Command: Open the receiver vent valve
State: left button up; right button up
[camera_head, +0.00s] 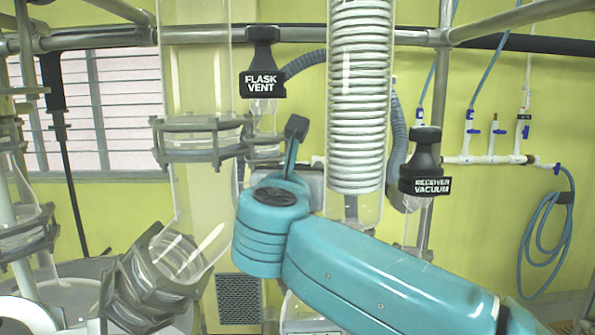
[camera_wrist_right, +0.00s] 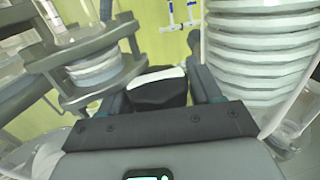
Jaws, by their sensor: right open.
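My right gripper (camera_head: 293,150) is in the middle of the head view, largely hidden behind my teal wrist. In the right wrist view the gripper (camera_wrist_right: 160,80) is open. A black valve handle (camera_wrist_right: 160,92) with a pale upper edge lies between its fingers; contact cannot be made out. No lettering on this handle is readable, so I cannot tell which valve it is. No label reading receiver vent shows in the head view. The black flask vent handle (camera_head: 262,72) is up left of the gripper, and the black receiver vacuum handle (camera_head: 426,165) is to its right. My left gripper is out of view.
A glass coil condenser (camera_head: 359,100) stands just right of the gripper. A wide glass column (camera_head: 196,85) with a grey clamp flange (camera_head: 200,140) stands to the left. Metal frame bars (camera_head: 300,36) cross above. Blue-tapped white pipes (camera_head: 490,159) and a hose (camera_head: 545,235) are on the back wall.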

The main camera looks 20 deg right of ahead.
jog(key=shift+s, duration=0.1)
jog(key=shift+a, duration=0.1)
jog(key=c, duration=0.4)
jog(key=shift+c, duration=1.4)
jog(key=shift+n+y, duration=0.3)
jog(key=shift+y, duration=0.1)
